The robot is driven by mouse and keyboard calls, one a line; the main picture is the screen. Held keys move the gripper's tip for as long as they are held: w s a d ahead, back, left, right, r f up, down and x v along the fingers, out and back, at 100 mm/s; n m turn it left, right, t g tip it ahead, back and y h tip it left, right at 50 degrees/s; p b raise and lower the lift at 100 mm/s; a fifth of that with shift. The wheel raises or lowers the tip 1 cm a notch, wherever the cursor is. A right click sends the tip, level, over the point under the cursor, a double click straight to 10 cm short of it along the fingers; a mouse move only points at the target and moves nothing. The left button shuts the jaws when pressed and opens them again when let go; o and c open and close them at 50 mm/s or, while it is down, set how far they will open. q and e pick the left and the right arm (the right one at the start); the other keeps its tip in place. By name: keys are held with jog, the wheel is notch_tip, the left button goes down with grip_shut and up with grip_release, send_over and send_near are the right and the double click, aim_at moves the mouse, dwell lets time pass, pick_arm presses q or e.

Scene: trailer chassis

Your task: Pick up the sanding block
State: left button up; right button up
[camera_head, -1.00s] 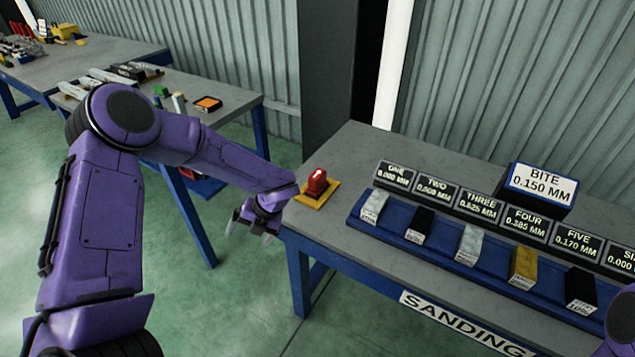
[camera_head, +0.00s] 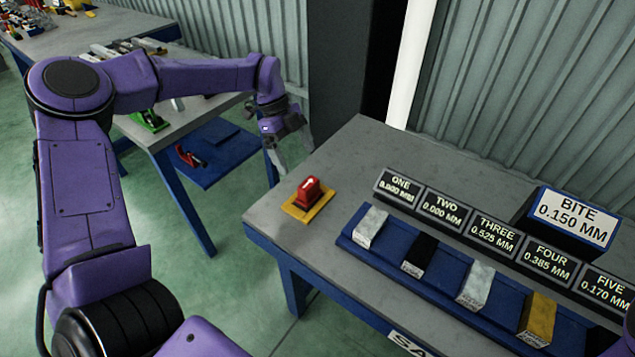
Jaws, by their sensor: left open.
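A red block (camera_head: 308,190) with a white mark on top sits on a yellow pad (camera_head: 295,209) at the left end of the grey bench; I take it to be the sanding block. My left gripper (camera_head: 294,148) is open and empty, with its fingers pointing down. In the picture it is above and slightly left of the red block, near the bench's left edge, and apart from the block. My right gripper is not in view.
On the grey bench (camera_head: 375,150), a blue tray (camera_head: 388,257) holds several blocks, with numbered signs behind and a "BITE 0.150 MM" box (camera_head: 573,220). A second bench (camera_head: 200,108) with tools stands at left. The bench top around the red block is clear.

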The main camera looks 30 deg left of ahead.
aim_at(308, 182)
pick_arm(q)
jog(key=x, duration=0.3)
jog(key=p+x, duration=0.1)
jog(key=x, duration=0.2)
jog(key=p+x, duration=0.1)
jog(key=x, duration=0.2)
jog(key=shift+s+d, duration=0.1)
jog(key=shift+d, duration=0.25)
jog(key=shift+f, duration=0.3)
jog(key=c, duration=1.3)
jog(key=shift+r, duration=0.1)
